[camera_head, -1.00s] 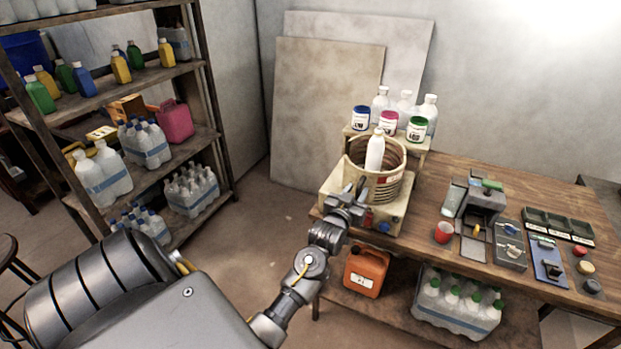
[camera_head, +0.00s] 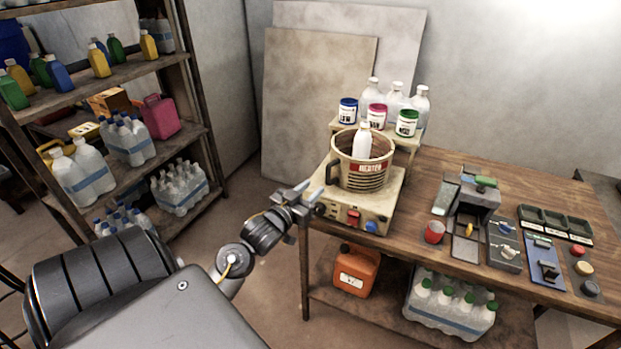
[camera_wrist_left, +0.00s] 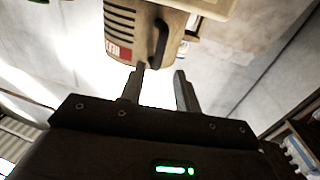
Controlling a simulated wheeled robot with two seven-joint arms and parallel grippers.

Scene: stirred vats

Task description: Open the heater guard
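The heater guard (camera_head: 372,181) is a beige, slotted round shell with a red label and a dark handle (camera_head: 331,171) on its left side. It stands on a beige heater base (camera_head: 384,208) at the table's left end, around a white bottle (camera_head: 362,140) whose upper part shows. My left gripper (camera_head: 314,196) is at the left of the base, near the handle. In the left wrist view its two fingers (camera_wrist_left: 160,76) are apart with nothing gripped. The handle (camera_wrist_left: 162,38) and guard (camera_wrist_left: 126,28) lie just beyond the fingertips. My right gripper is out of view.
Labelled jars (camera_head: 376,116) and clear bottles stand on a small riser behind the guard. An orange canister (camera_head: 356,270) is below. A shelf rack (camera_head: 190,100) stands left.

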